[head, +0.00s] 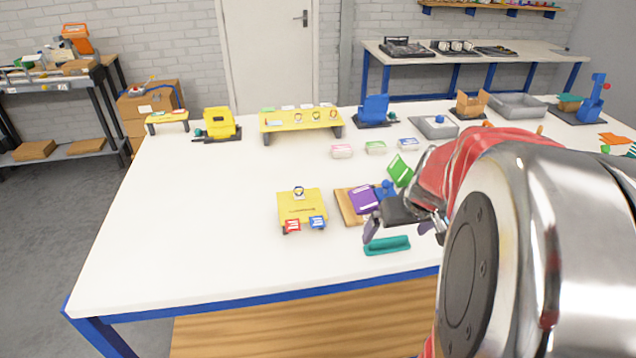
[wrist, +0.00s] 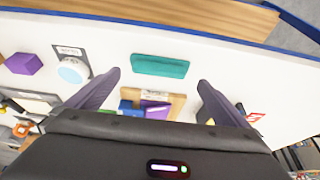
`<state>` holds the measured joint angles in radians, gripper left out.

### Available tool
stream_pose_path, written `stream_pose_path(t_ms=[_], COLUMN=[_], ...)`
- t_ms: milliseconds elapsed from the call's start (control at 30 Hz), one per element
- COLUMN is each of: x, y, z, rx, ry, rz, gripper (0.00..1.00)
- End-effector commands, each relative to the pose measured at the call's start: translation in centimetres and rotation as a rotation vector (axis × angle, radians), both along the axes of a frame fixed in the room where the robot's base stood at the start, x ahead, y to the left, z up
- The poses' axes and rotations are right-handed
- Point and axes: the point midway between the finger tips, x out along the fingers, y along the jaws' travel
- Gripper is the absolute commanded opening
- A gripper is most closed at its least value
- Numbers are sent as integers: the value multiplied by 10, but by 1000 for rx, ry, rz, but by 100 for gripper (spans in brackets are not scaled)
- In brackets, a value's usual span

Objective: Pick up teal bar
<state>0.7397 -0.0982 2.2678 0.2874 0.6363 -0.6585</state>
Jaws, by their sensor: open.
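The teal bar (head: 387,245) lies flat on the white table near its front edge. It also shows in the wrist view (wrist: 160,66), beyond and between my two fingertips. My gripper (head: 404,234) is open and empty, with its fingers spread wide; it also shows in the wrist view (wrist: 160,80). In the head view the left fingertip appears near the bar's left end, above the table. The bar is not between the fingers' surfaces in a grasp. Part of my gripper is hidden by my arm in the head view.
A wooden board (head: 345,208) with a purple block (head: 364,199) and a blue piece lies just behind the bar. A yellow stand (head: 302,206) with red and blue tags is to the left. The table's left front is clear.

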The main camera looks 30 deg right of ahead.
Motion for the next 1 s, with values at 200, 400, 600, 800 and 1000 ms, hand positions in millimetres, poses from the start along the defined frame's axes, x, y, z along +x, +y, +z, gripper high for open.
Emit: stream_pose_path(t_ms=[200, 400, 600, 800, 1000], x=[1, 1, 7, 16, 20], y=[-1, -1, -3, -6, -8], z=[-2, -4, -18, -39, -49], rx=[-1, -1, 2, 3, 0], ry=[-1, 0, 1, 2, 0], rz=[-1, -1, -1, -2, -2], gripper=[100, 100, 100, 100, 100])
